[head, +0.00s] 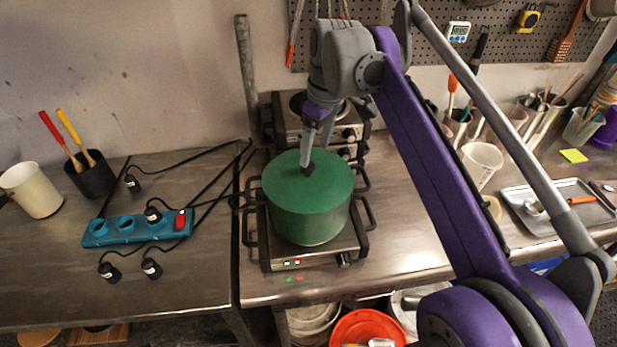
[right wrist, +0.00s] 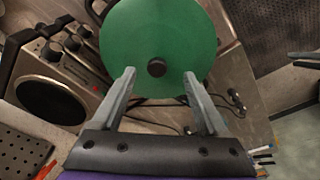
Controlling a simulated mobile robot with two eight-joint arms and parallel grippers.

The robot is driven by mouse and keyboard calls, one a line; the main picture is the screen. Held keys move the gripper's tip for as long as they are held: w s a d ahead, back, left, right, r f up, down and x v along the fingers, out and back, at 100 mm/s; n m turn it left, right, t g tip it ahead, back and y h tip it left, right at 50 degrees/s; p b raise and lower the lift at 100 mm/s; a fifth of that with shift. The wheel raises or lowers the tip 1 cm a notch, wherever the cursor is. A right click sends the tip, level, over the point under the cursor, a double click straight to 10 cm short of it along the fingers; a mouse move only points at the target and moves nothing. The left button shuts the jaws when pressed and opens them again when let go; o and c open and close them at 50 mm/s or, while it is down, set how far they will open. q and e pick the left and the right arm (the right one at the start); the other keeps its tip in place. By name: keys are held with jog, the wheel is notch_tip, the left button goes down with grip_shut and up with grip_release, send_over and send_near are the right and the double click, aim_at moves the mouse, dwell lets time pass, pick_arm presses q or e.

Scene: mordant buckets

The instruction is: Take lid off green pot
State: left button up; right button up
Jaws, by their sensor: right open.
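The green pot (head: 308,222) stands on a hot plate, with its flat green lid (head: 335,182) on top. The lid has a small dark round knob (right wrist: 157,68) at its centre, seen clearly in the right wrist view. My right gripper (right wrist: 159,78) is open, its two fingers pointing at the lid with the knob in line with the gap between them. In the head view the right gripper (head: 307,166) is above the lid's centre and partly covers the knob; I cannot tell whether it touches.
The hot plate (head: 285,265) has dark side handles, and a second burner unit (head: 290,127) stands behind it. A blue power strip (head: 135,229) with loose cords lies left. A clear beaker (head: 482,163) and a metal tray (head: 540,222) stand right. Bare counter lies between.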

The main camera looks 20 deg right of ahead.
aim_at(308, 172)
jog(key=f, duration=0.1)
jog(key=w+f, duration=0.2)
jog(key=f, duration=0.1)
jog(key=shift+a+f, duration=0.1)
jog(key=shift+a, duration=0.25)
jog(key=shift+f, duration=0.5)
grip_shut()
dwell(0.7)
